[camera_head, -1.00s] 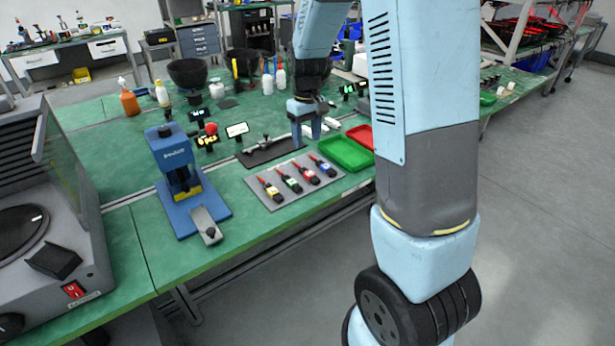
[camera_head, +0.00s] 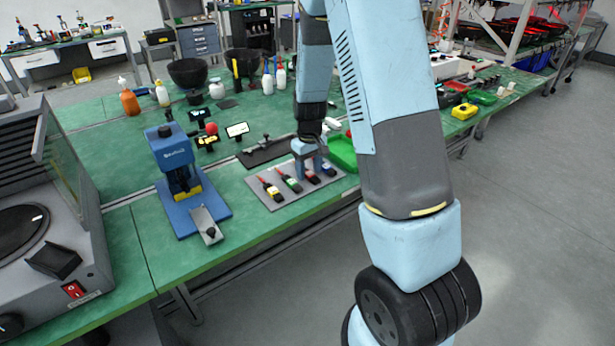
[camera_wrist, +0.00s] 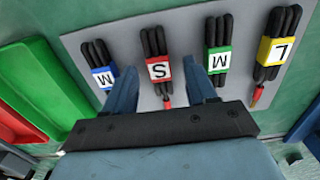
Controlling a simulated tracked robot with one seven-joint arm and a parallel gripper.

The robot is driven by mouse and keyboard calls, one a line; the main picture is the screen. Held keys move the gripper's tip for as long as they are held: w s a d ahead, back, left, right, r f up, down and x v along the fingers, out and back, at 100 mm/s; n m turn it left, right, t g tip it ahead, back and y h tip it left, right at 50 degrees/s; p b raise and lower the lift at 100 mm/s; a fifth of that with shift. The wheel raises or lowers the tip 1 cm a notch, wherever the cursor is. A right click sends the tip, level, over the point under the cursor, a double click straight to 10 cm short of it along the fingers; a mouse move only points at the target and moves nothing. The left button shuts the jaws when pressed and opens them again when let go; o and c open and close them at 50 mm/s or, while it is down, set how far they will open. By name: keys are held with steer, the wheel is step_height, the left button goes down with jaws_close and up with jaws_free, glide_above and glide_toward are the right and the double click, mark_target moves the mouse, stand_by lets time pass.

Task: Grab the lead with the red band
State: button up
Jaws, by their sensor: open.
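The lead with the red band (camera_wrist: 159,70), marked S, lies on a grey mat (camera_wrist: 128,33) among several bundled black leads. In the wrist view its band lies between the fingers of my gripper (camera_wrist: 160,76), which are open, one on each side. I cannot tell how far above the mat the fingertips are. The blue-banded lead (camera_wrist: 103,77) is just left of the left finger, and the green-banded lead (camera_wrist: 219,60) is just right of the right finger. The yellow-banded lead (camera_wrist: 275,50) is farther right. In the head view my gripper (camera_head: 308,174) partly hides the red-banded lead.
A green tray (camera_head: 342,153) stands right of the mat, with a red tray (camera_wrist: 20,112) beyond it in the wrist view. A blue press (camera_head: 178,165) stands left of the mat. A dark mat with a metal tool (camera_head: 265,151) lies behind.

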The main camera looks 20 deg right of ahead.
steer(key=shift+f, duration=0.35)
jaws_close()
stand_by(0.3)
